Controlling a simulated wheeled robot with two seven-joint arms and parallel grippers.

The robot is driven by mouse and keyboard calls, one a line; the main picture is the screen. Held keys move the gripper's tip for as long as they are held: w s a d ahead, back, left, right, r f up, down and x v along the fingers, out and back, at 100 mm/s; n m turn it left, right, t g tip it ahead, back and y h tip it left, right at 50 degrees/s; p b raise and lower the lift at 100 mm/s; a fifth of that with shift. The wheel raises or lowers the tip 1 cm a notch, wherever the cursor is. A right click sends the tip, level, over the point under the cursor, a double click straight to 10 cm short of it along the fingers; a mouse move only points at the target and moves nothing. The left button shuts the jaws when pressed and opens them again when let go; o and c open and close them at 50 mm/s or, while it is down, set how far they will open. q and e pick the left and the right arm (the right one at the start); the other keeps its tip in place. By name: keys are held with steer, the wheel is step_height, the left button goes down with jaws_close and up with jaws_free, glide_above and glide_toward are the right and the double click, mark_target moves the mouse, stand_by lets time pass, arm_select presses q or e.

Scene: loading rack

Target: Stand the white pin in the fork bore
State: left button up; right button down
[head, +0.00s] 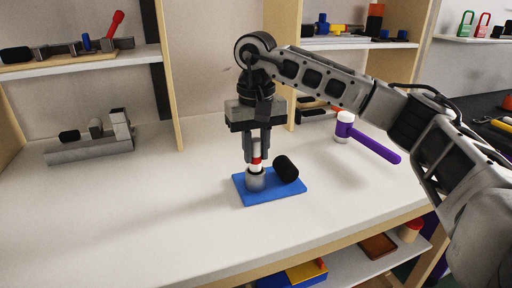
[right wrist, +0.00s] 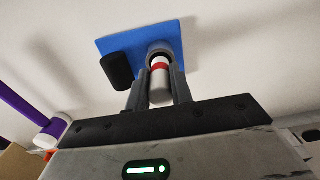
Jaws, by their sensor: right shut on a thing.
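The white pin (head: 257,166) has a red band and stands upright between the fingers of my right gripper (head: 257,156), which is shut on it. The pin also shows in the right wrist view (right wrist: 160,85). Its lower end is at the mouth of a short grey cylinder (head: 256,181) on a blue plate (head: 272,199); how deep it sits inside I cannot tell. A grey fixture (head: 90,149) with upright blocks lies on the bench at left. I cannot tell whether the fork bore is in it. My left gripper is not in view.
A black cylinder (head: 286,169) lies on the blue plate close to the right of the grey cylinder. A purple-handled mallet (head: 371,142) lies to the right. Shelves with parts stand behind, with a wooden upright (head: 170,75). The bench's front left is clear.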

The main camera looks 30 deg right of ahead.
stand_by(0.4)
steer(key=shift+f, duration=0.5)
stand_by(0.4)
steer(key=shift+f+b, duration=0.65)
stand_by(0.5)
steer(key=c, duration=1.2)
jaws_free()
steer(key=shift+c, duration=0.2)
steer(key=shift+o, duration=0.5)
